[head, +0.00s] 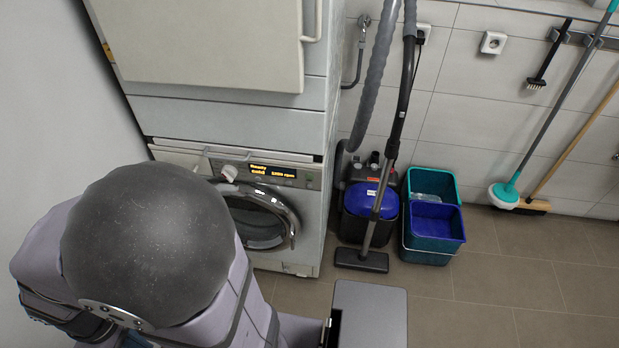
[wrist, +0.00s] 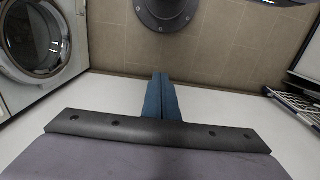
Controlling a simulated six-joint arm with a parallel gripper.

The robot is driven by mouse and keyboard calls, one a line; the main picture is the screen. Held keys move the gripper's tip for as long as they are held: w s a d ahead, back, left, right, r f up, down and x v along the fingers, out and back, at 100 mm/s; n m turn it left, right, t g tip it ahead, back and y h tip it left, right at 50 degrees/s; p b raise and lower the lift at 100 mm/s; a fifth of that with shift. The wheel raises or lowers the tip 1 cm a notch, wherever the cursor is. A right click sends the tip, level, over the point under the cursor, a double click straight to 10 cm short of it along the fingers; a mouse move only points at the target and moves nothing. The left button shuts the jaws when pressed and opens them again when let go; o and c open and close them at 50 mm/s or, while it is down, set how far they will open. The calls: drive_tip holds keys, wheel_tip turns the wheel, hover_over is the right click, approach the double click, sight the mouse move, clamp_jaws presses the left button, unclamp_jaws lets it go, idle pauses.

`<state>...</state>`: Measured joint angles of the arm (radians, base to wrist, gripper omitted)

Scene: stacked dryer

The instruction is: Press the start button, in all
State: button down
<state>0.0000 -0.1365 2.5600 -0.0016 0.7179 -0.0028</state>
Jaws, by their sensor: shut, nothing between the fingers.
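The front-loading machine (head: 308,210) stands at the left of the head view, under a tall white cabinet-like unit. Its control panel (head: 313,178) carries a lit orange display (head: 272,171) and a round knob (head: 229,173). The start button is too small to make out. The round door (head: 262,222) looks shut and is partly hidden by my arm. It also shows at the upper left of the wrist view (wrist: 36,38). My gripper (wrist: 161,78) is shut and empty, its blue fingers pointing away over the floor, apart from the machine. It cannot be made out in the head view.
The white upper unit (head: 215,45) has a handle at its right edge. Right of the machine stand a blue vacuum cleaner (head: 369,201) with an upright hose and teal and blue buckets (head: 433,228). Brooms lean on the far wall. Tiled floor (head: 500,280) is clear at right.

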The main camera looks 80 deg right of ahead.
drive_tip(key=w+d+f+m+t+p, duration=0.1)
drive_tip(key=w+d+f+m+t, duration=0.25)
drive_tip(key=w+d+m, duration=0.5)
drive_tip(key=d+f+m+h+p, duration=0.1)
drive_tip(key=d+f+m+h, duration=0.15)
drive_tip(key=d, duration=0.65)
drive_tip(key=d+f+m+h, duration=0.2)
drive_tip(key=d+m, duration=0.1)
drive_tip(key=d, duration=0.7)
drive_tip(key=s+d+f+m+g+h, duration=0.3)
drive_tip(key=s+d+m+h, duration=0.15)
drive_tip(key=s+d, duration=0.8)
drive_tip(key=s+d+f+m+g, duration=0.1)
drive_tip(key=s+d+m+g, duration=0.1)
drive_tip(key=s, duration=0.6)
drive_tip(key=s+d+m+g+p, duration=0.1)
drive_tip(key=s+d+m+g, duration=0.1)
drive_tip(key=s, duration=0.7)
drive_tip(key=shift+d+f+m+g+p, duration=0.35)
drive_tip(key=shift+m+g, duration=0.4)
drive_tip(key=shift+g, duration=0.3)
